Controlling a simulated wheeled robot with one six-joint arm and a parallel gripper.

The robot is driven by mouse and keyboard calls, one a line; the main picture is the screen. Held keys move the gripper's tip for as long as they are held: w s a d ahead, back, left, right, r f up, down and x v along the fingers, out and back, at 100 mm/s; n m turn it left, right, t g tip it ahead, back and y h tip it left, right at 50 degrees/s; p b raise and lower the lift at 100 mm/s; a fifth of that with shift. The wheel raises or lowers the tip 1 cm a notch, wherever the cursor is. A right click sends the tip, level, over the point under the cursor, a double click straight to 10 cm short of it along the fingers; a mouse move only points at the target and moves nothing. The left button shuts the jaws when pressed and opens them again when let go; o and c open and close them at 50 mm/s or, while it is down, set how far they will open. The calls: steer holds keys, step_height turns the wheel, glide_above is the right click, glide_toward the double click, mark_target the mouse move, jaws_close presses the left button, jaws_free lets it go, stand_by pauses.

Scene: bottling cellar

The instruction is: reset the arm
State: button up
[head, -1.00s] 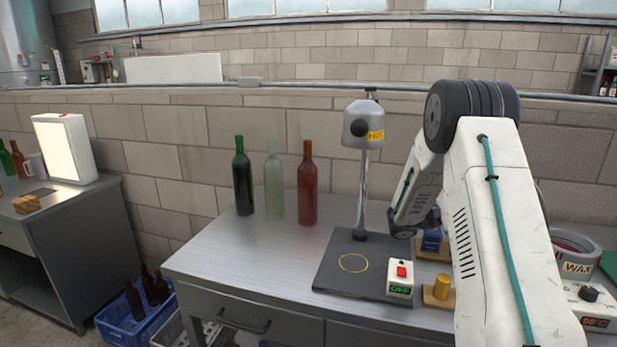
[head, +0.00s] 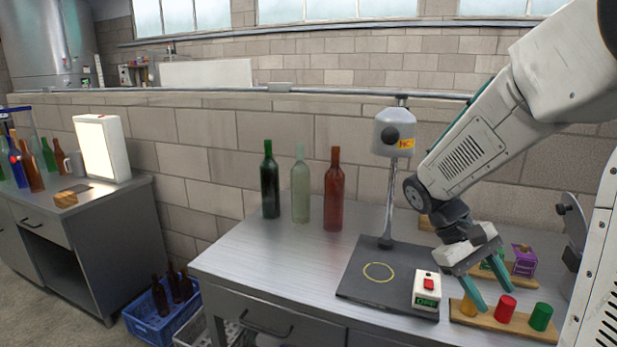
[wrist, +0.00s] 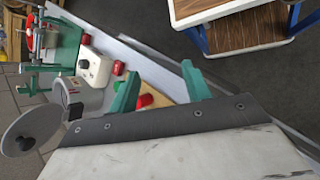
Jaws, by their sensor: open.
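My gripper (head: 492,288) has two teal fingers, spread apart with nothing between them. It points down at the right of the steel bench, above or just behind a wooden strip (head: 478,320) that carries yellow, red (head: 505,308) and green (head: 541,317) pieces. I cannot tell whether a finger touches the yellow piece. In the wrist view, the open gripper (wrist: 160,85) shows both teal fingers, with a red piece (wrist: 145,100) seen beside the left one. My arm reaches in from the upper right and bends down at the wrist.
A lamp head (head: 394,132) on a post stands over a black mat (head: 360,291) with a yellow ring. A switch box (head: 426,290) reads OFF. Three bottles (head: 333,190) stand at the back left of the bench. A purple box (head: 523,260) is behind my gripper. The bench front is clear.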

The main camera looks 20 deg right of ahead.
steer(key=s+a+r+t+y, duration=0.1)
steer(key=s+a+r+t, duration=0.1)
steer(key=a, duration=0.3)
steer(key=s+a+r+t+y, duration=0.1)
steer(key=s+a+r+t, duration=0.1)
steer(key=a, duration=0.4)
steer(key=s+a+r+t+y, duration=0.2)
steer(key=s+a+t, duration=0.1)
steer(key=a, duration=0.3)
steer(key=shift+s+a+n+t, duration=0.2)
steer(key=shift+n+t, duration=0.2)
steer(key=shift+t, duration=0.4)
